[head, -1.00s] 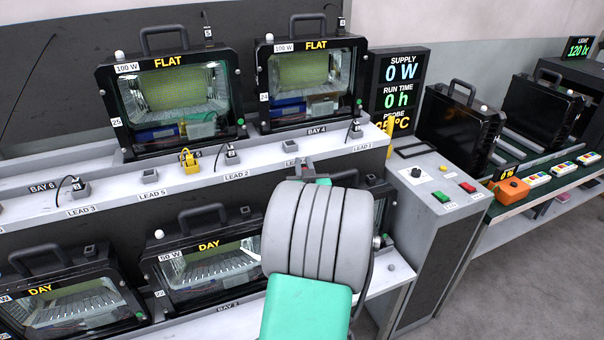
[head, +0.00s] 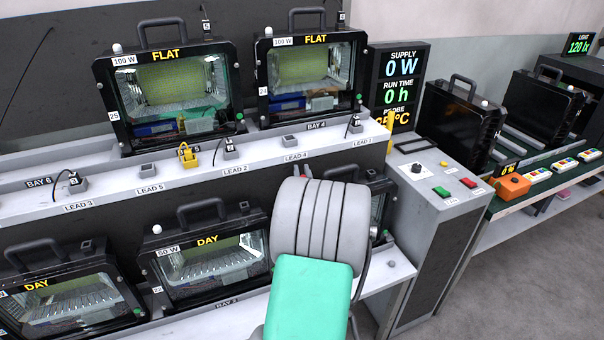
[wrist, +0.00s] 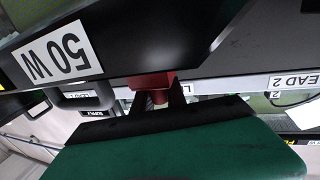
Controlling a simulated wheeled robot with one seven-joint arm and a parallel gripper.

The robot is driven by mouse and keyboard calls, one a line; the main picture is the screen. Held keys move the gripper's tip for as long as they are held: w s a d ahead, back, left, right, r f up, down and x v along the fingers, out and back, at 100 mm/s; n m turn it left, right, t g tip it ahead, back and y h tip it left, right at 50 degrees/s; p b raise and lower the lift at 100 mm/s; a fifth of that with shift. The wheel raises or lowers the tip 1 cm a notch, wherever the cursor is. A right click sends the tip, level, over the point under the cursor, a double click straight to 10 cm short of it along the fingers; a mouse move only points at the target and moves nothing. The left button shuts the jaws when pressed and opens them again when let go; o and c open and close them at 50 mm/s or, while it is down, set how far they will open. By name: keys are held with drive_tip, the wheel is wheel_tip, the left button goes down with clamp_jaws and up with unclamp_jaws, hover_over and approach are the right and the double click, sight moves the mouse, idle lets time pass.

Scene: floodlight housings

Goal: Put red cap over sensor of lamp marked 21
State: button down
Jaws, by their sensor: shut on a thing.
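My gripper (wrist: 159,92) is shut on the red cap (wrist: 153,80) in the wrist view. The cap's upper part meets the edge of a black lamp housing (wrist: 150,45) with an upside-down "50 W" label; I cannot tell whether it touches. No sensor shows under the cap. No mark 21 is readable in either view.
Lamps marked 25 (head: 107,100) and 24 (head: 262,75) stand on the upper shelf. A 50 W DAY lamp (head: 150,262) stands left of my arm below. A grey console (head: 435,215) with buttons is at the right. Leads sit along the ledge (head: 110,195).

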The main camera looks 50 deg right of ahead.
drive_tip(key=shift+f, duration=0.1)
drive_tip(key=c, duration=1.4)
unclamp_jaws()
drive_tip(key=shift+o, duration=0.2)
drive_tip(key=shift+r+p, duration=0.25)
drive_tip(key=shift+p, duration=0.05)
drive_tip(key=shift+r+p, duration=0.5)
drive_tip(key=shift+p, duration=0.1)
drive_tip(key=b+v, duration=0.3)
drive_tip(key=v, duration=0.9)
drive_tip(key=shift+f, duration=0.1)
